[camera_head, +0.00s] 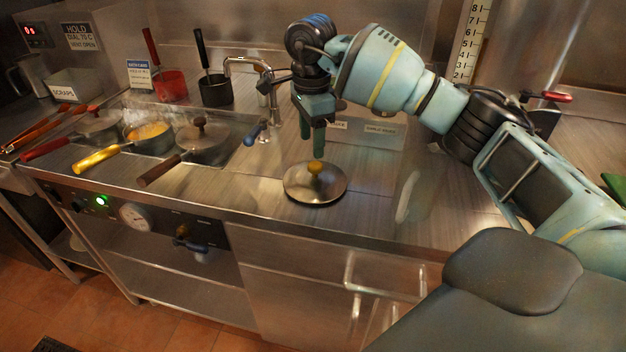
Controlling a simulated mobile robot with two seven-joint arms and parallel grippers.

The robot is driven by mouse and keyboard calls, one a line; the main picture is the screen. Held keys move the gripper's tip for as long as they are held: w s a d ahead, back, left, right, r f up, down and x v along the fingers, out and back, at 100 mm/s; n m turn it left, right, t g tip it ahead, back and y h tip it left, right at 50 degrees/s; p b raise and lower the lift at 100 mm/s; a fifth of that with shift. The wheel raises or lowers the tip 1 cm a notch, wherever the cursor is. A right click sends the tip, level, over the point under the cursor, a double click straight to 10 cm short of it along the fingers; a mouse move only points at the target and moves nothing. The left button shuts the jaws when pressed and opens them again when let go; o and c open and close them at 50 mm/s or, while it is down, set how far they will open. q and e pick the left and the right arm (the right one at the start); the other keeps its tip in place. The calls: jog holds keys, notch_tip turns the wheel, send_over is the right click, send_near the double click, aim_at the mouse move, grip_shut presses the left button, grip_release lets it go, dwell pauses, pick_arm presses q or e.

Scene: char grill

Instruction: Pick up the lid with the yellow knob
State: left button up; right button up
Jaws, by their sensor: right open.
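The lid with the yellow knob (298,190) is a round metal lid lying flat on the steel counter, near its front edge. Its yellow knob (316,167) points up at the middle. My right gripper (312,148) is above and just behind the knob, pointing down, with its green fingers open and empty. A small gap seems to show between the fingertips and the knob, though the exact depth is hard to tell. My left gripper is not in view.
Several pans with long handles sit in the heated well at left, one under a dark-knobbed lid (202,142). A tap (262,85) stands behind the lid. Red (172,86) and black (214,90) containers stand at the back. The counter right of the lid is mostly clear.

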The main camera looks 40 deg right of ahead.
aim_at(316, 165)
jog(key=shift+s+d+f+p, duration=0.15)
jog(key=shift+d+f, duration=0.05)
jog(key=shift+f, duration=1.15)
jog(key=shift+s+d+f+p, duration=0.15)
jog(key=shift+f, duration=1.65)
grip_shut()
